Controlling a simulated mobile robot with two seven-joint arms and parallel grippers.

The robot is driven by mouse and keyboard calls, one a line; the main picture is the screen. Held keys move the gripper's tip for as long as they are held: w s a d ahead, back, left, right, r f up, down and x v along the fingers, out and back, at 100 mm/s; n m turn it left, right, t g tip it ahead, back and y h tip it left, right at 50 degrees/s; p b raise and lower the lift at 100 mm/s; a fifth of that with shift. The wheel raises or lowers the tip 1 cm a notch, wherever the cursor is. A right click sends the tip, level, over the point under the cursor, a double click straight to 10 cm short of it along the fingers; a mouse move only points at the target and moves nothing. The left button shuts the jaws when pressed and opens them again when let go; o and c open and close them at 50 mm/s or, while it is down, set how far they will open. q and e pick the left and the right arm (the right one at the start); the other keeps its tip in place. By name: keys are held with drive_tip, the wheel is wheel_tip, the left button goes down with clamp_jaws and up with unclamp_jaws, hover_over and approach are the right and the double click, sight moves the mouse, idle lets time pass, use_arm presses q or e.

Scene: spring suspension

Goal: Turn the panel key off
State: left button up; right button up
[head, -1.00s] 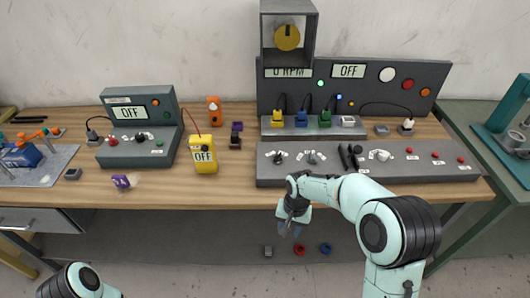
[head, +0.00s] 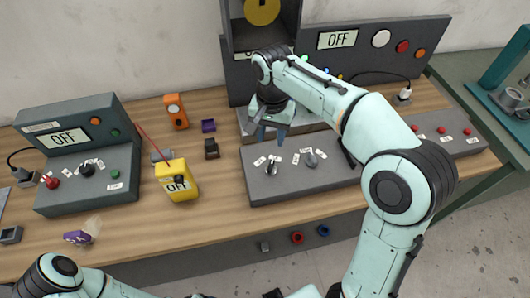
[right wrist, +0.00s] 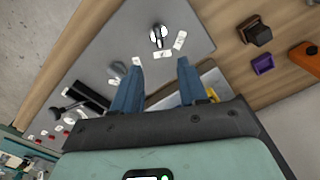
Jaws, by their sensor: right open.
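The panel key (head: 271,167) appears to be the small pale, upright piece at the left end of the grey sloped control panel (head: 258,190), with small white labels around it. In the right wrist view the key (right wrist: 157,40) stands just ahead of my fingertips, slightly left of the midline between them. My right gripper (head: 269,134) is open and empty. It points down above the panel, behind the key in the head view and apart from it. Its two blue fingers (right wrist: 160,75) show in the right wrist view. My left gripper is not in view; only its arm shows.
A grey knob (head: 311,159) stands right of the key. A yellow meter (head: 177,181) and a grey OFF unit (head: 85,155) stand left. Bare wood lies between meter and panel.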

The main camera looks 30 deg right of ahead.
sight(271, 166)
drive_tip(key=f, duration=0.3)
drive_tip(key=f+b, duration=0.1)
drive_tip(key=f, duration=0.7)
drive_tip(key=shift+s+f+b, duration=0.1)
drive_tip(key=shift+s+b, duration=0.2)
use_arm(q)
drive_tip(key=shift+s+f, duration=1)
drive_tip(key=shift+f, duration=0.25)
use_arm(e)
drive_tip(key=shift+f, duration=0.8)
clamp_jaws()
